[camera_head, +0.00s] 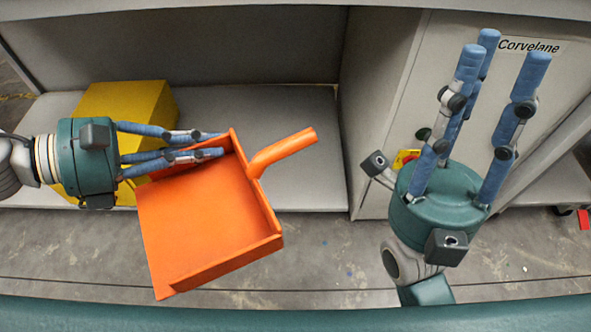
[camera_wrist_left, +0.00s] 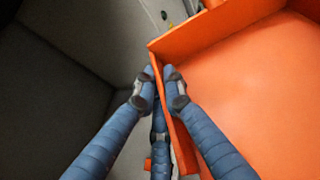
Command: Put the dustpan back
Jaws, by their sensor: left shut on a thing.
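The orange dustpan (camera_head: 200,220) is in the middle left of the head view, tilted, its handle (camera_head: 283,151) pointing up to the right. My left gripper (camera_head: 222,144) comes in from the left and is shut on the dustpan's wall near the handle end. In the left wrist view the fingers (camera_wrist_left: 162,80) meet on the thin orange wall of the dustpan (camera_wrist_left: 255,80). The dustpan is held up in front of the grey shelf. My right gripper (camera_head: 508,60) is at the right with its fingers pointing up, spread apart and empty.
A yellow box (camera_head: 130,105) stands on the grey shelf (camera_head: 310,180) behind my left gripper. A grey cabinet labelled "Corvelane" (camera_head: 400,100) stands behind my right gripper. The shelf right of the dustpan is clear. A small red thing (camera_head: 584,219) shows at the far right.

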